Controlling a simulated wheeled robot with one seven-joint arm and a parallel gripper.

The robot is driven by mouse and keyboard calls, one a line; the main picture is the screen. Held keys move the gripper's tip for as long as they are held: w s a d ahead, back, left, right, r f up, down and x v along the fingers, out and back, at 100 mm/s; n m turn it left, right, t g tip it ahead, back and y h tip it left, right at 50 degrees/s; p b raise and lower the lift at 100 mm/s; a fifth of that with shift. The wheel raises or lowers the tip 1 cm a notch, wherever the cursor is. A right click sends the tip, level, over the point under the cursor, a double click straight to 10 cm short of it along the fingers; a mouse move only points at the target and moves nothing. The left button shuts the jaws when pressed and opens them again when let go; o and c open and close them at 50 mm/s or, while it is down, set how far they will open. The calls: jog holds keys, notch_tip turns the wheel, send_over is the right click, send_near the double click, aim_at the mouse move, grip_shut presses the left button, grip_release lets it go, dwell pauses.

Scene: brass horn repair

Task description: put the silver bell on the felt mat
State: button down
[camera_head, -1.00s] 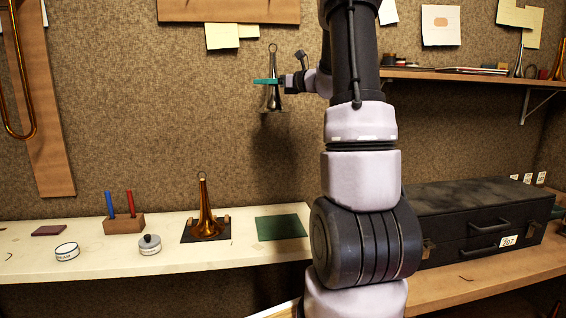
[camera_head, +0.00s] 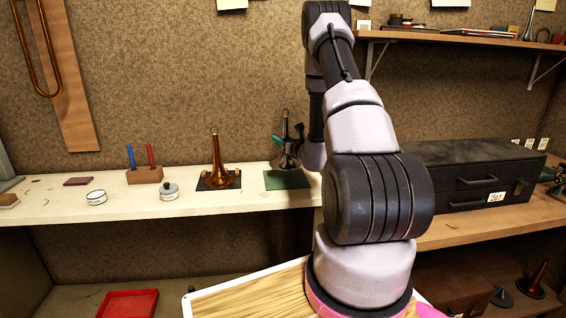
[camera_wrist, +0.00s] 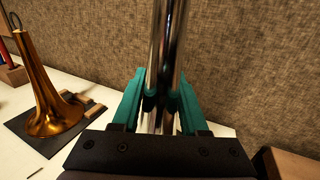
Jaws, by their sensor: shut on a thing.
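The silver bell (camera_head: 285,160) stands upright at the green felt mat (camera_head: 290,183) on the bench. Its flared rim is low, over the back part of the mat; I cannot tell whether it touches. My gripper (camera_head: 288,137) is shut on the bell's narrow stem, with teal fingers on either side. In the wrist view the shiny stem (camera_wrist: 166,50) rises between the fingers of my gripper (camera_wrist: 160,88). The bell's flare and the mat are hidden there.
A brass bell (camera_head: 216,175) stands on a dark mat (camera_head: 204,185) just left of the green mat. Further left are a wooden block with two pens (camera_head: 144,175) and round tins (camera_head: 169,191). A black case (camera_head: 465,172) stands to the right.

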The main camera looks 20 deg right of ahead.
aim_at(282, 153)
jog(key=shift+f, duration=2.9)
jog(key=shift+f, duration=0.15)
jog(key=shift+c, duration=2.2)
grip_release()
